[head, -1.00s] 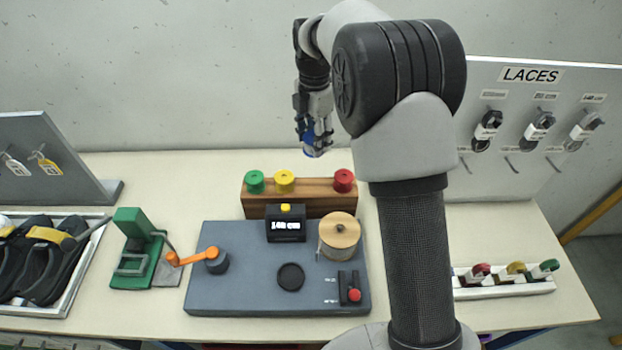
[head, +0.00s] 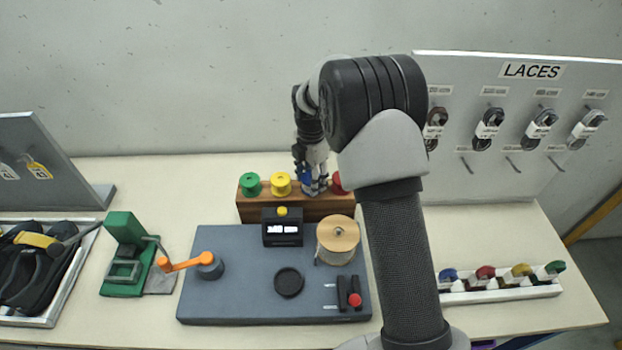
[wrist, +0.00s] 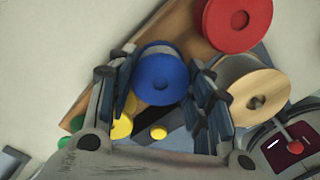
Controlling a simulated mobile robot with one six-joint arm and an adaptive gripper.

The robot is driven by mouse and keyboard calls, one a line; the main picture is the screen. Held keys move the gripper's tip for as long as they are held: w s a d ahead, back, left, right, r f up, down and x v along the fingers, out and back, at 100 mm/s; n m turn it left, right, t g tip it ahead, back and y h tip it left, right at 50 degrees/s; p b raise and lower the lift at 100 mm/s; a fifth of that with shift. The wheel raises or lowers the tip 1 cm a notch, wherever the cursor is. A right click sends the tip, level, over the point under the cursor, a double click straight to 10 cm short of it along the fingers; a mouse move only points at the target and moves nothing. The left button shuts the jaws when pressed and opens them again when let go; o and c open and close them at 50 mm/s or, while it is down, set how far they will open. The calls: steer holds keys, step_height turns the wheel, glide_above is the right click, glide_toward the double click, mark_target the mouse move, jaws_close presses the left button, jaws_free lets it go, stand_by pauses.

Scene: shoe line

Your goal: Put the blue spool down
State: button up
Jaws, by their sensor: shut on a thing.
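The blue spool (wrist: 160,76) is between the fingers of my gripper (wrist: 164,92) in the wrist view, and the gripper is shut on it. In the head view my gripper (head: 313,188) points down at the wooden spool rack (head: 254,213), between the yellow spool (head: 281,183) and the red spool (head: 338,183). Only a little of the blue spool (head: 306,180) shows there behind the fingers. I cannot tell whether it touches the rack. The green spool (head: 250,184) is at the rack's left end. My arm partly covers the red spool.
In front of the rack is a grey board (head: 235,290) with a display box (head: 283,232), a tan thread reel (head: 338,240), an orange crank (head: 185,263) and a black round dish (head: 289,282). A green clamp (head: 124,255) stands left. The LACES panel (head: 480,68) is at right.

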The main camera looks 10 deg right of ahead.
steer(key=shift+r, duration=0.1)
steer(key=o, duration=1.1)
steer(key=shift+o, duration=0.2)
